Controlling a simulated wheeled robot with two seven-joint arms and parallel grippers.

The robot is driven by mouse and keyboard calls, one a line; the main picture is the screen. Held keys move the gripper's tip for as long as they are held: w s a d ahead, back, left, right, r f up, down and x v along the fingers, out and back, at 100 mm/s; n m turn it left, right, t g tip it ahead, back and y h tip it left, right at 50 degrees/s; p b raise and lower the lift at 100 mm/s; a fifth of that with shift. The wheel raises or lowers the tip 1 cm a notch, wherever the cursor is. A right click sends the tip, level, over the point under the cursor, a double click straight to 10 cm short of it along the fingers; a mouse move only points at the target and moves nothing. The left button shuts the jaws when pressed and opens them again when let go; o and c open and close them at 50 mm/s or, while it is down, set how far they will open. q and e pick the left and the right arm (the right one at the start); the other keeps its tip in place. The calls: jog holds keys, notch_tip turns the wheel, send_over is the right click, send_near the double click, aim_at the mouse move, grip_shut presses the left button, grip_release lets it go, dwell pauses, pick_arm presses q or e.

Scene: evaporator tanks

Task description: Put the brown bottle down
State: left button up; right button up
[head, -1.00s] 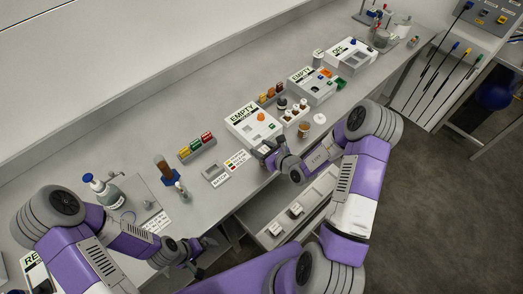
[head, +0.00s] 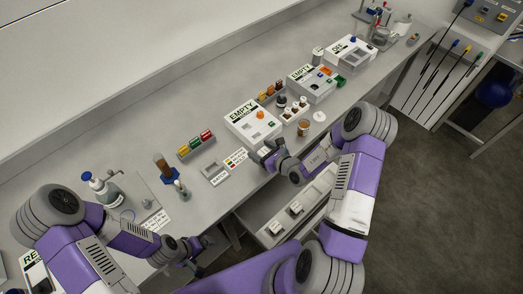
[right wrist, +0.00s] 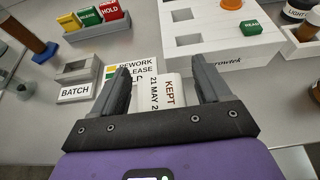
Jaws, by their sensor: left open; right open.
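My right gripper (head: 264,153) is open at the bench's front edge, below the white EMPTY box. In the right wrist view its spread fingers (right wrist: 168,90) have a white piece (right wrist: 172,93) marked KEPT and 21 MAY between them. I cannot tell whether that is a bottle's label or a card. Small dark bottles (head: 288,115) with white tops stand in a tray right of the EMPTY box; one with a label (right wrist: 298,10) shows at the wrist view's top right corner. I cannot tell which is the brown bottle. My left gripper (head: 205,242) is open near the front edge.
A tall brown cylinder (head: 161,166) stands on the left of the bench. The EMPTY box (head: 253,123), a brown cup (head: 303,128) and a rack of coloured blocks (head: 196,145) stand near my right gripper. The BATCH holder (right wrist: 75,92) lies left of it.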

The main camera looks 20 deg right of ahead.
jog(key=shift+r, duration=0.15)
jog(key=shift+s+d+r, duration=0.1)
jog(key=shift+s+r, duration=0.05)
jog(key=shift+s, duration=0.05)
jog(key=v, duration=1.1)
jog(key=s+a+f+n+g+y, duration=0.3)
jog(key=s+a+f+n+g, duration=0.1)
jog(key=s+a+n+g, duration=0.35)
jog(key=s+a+f+n+g+y, duration=0.2)
jog(key=s+a+f+n+g, duration=0.1)
jog(key=s+a+n+g, duration=0.45)
jog(key=s+f+n+h, duration=0.3)
jog(key=s+f+n, duration=0.1)
jog(key=f+n, duration=0.15)
jog(key=w+n, duration=0.1)
jog(key=n, duration=0.1)
jog(key=w+a+f+n+t+h, duration=0.1)
jog(key=w+n, duration=0.1)
jog(key=n, duration=0.1)
jog(key=w+f+n+t+h, duration=0.1)
jog(key=w+n, duration=0.1)
jog(key=n, duration=0.1)
jog(key=shift+a+n, duration=0.15)
jog(key=shift+n, duration=0.1)
jog(key=shift+w+a+n+t, duration=0.25)
jog(key=shift+w+n+t, duration=0.05)
jog(key=shift+w+t, duration=0.1)
